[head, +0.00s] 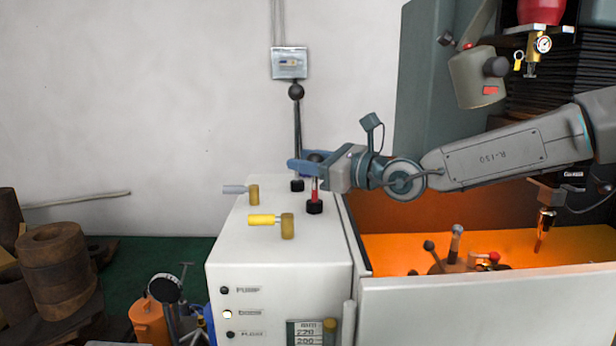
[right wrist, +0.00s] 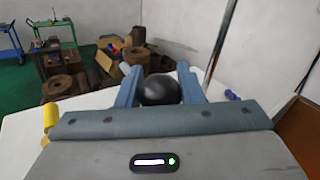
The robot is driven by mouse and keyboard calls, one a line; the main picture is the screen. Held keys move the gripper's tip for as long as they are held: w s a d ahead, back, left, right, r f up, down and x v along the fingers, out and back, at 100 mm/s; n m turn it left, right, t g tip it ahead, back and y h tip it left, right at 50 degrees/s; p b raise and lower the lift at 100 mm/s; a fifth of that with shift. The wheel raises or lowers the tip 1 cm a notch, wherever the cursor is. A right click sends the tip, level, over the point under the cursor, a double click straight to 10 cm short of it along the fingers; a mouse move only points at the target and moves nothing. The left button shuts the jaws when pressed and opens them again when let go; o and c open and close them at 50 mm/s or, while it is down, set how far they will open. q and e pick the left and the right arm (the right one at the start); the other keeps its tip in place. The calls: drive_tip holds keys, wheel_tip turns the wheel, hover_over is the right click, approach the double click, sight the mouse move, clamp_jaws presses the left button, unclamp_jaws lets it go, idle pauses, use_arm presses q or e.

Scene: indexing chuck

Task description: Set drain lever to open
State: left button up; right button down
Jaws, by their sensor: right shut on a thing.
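On the white cabinet top (head: 240,220), a short lever with a red shaft (head: 315,192) rises from a black base, and my right gripper (head: 303,163) is at its top. In the right wrist view, a round black knob (right wrist: 160,90) sits between the two blue fingers, which are shut on it. The lever looks close to upright. A taller lever with a black ball (head: 296,91) stands behind. A yellow-handled valve (head: 264,220) and a grey-handled valve (head: 238,189) lie to the left. I can read no label that says which is the drain lever. My left gripper is out of view.
An orange-lit machine tray (head: 400,247) with a white front wall (head: 490,305) is at the right. Rusty cylinders (head: 58,262) and an orange can (head: 148,320) stand on the floor at the left. The air left of the cabinet is clear.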

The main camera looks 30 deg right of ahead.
wheel_tip(320, 180, up, 2)
drive_tip(key=shift+r, duration=0.1)
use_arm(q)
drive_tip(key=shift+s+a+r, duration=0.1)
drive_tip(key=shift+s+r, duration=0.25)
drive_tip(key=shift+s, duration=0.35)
use_arm(e)
drive_tip(key=shift+d+r, duration=0.15)
drive_tip(key=c, duration=1)
unclamp_jaws()
drive_tip(key=shift+w, duration=0.1)
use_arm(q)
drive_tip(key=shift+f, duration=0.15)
